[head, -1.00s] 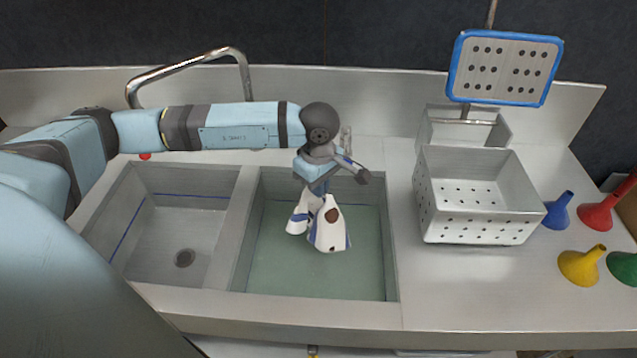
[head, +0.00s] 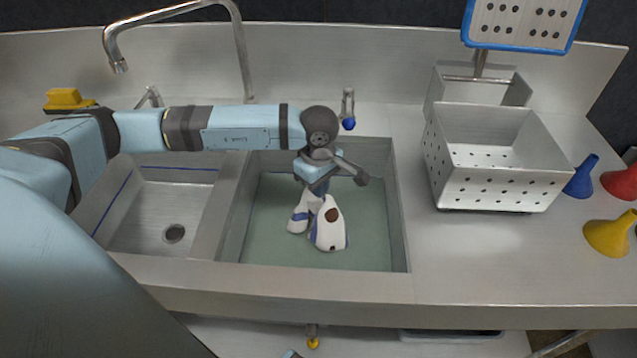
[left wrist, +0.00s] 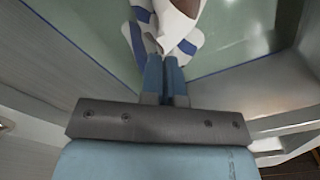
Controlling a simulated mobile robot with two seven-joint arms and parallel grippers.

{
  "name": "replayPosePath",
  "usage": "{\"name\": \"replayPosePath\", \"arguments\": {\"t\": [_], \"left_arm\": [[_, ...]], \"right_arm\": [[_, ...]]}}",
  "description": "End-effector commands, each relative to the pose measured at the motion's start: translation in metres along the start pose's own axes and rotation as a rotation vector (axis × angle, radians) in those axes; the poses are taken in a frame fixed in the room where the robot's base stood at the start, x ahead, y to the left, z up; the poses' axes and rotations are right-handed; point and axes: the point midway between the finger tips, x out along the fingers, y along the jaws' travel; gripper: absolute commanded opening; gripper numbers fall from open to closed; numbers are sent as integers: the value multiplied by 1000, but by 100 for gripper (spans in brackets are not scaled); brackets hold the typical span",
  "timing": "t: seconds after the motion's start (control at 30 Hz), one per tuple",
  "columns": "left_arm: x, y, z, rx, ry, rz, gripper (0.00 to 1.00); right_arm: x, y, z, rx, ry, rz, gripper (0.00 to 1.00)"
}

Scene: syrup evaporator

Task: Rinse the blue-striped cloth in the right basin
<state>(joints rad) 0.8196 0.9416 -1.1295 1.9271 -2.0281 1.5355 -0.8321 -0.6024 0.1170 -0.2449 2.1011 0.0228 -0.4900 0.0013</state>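The blue-striped cloth (head: 328,232) is white with blue bands and a brown stain. It hangs bunched from my left gripper (head: 316,190) inside the right basin (head: 403,235). The basin holds greenish water (head: 275,235), and the cloth's lower part seems to meet the water; how deep is hard to tell.
The left basin (head: 150,215) is empty, with a drain. A curved faucet (head: 240,50) and a blue-tipped tap (head: 348,110) stand behind. A perforated metal basket (head: 500,185) and blue (head: 580,180), red and yellow (head: 608,235) funnels stand right. A yellow thing (head: 65,98) lies back left.

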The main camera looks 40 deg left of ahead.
Motion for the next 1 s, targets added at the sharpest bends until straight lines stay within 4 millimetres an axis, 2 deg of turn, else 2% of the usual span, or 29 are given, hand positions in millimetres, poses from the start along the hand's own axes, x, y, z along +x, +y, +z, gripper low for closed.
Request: {"name": "replayPosePath", "arguments": {"t": [0.03,0.2,0.37,0.5,0.73,1.0], "left_arm": [[12,0,0,0,0,-1,0],[32,0,0,0,1,-1,0],[51,0,0,1,0,-1,0],[62,0,0,1,0,-1,0],[64,0,0,1,0,0,0],[63,0,0,1,0,0,0]], "right_arm": [[4,0,7,-6,3,-1,43],[5,2,18,-27,4,-2,43],[10,2,23,-33,17,-4,43],[10,0,18,-24,36,-12,43],[8,-1,11,-22,49,-16,43],[8,-2,12,-21,50,-16,43]]}}
